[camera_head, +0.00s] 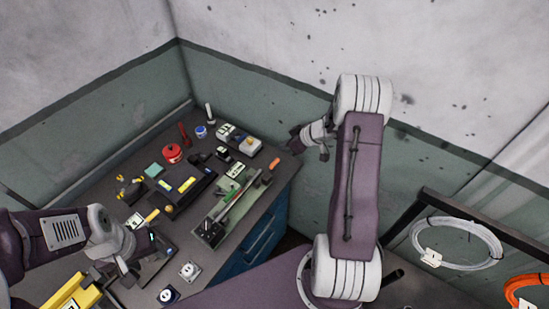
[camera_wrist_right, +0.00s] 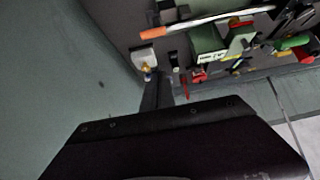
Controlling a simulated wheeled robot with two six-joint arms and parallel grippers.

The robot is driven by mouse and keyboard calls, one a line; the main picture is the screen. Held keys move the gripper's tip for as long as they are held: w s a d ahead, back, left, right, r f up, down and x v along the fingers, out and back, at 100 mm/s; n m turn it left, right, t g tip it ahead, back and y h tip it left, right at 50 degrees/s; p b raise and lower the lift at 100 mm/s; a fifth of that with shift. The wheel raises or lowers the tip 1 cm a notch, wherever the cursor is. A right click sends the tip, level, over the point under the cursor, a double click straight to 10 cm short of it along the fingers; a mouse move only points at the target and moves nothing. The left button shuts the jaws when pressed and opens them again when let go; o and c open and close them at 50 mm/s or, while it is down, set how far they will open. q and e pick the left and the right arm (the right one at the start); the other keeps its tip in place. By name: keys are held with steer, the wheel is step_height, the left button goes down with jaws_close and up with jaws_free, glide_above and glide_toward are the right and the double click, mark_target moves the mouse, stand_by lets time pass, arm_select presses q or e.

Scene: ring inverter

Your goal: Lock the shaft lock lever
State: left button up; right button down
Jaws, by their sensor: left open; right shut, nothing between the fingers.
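A pale green fixture (camera_head: 212,218) lies along the right side of the workbench, with a long rod (camera_head: 243,193) ending in an orange tip across it. A small green part (camera_head: 229,195) sits on the rod. I cannot tell which part is the shaft lock lever. My right gripper (camera_head: 297,145) is shut and empty, past the bench's far right edge and apart from the fixture. In the right wrist view the orange-tipped rod (camera_wrist_right: 205,24) and a green block (camera_wrist_right: 207,42) show at the top. My left gripper (camera_head: 135,272) is open near the bench's front left.
Clutter covers the workbench (camera_head: 188,240): a red round container (camera_head: 172,153), a black device (camera_head: 183,188), a grey box with a yellow knob (camera_head: 249,146). Walls stand close behind. A yellow case (camera_head: 75,293) is at lower left; cable coils (camera_head: 457,242) hang at right.

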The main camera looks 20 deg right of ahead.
glide_above(275, 163)
steer(key=w+a, duration=0.1)
steer(key=w, duration=0.1)
step_height(275, 163, down, 7)
steer(key=shift+s+d+f+p, duration=0.2)
steer(key=shift+s+f+p, duration=0.2)
steer(key=shift+f, duration=0.25)
steer(key=shift+s+d+f+p, duration=0.25)
steer(key=shift+s+f, duration=0.1)
steer(key=shift+f, duration=0.25)
steer(key=shift+s+d+f, duration=0.1)
steer(key=shift+s+f, duration=0.15)
arm_select(q)
steer(key=shift+s+r, duration=0.1)
steer(key=shift+r, duration=0.55)
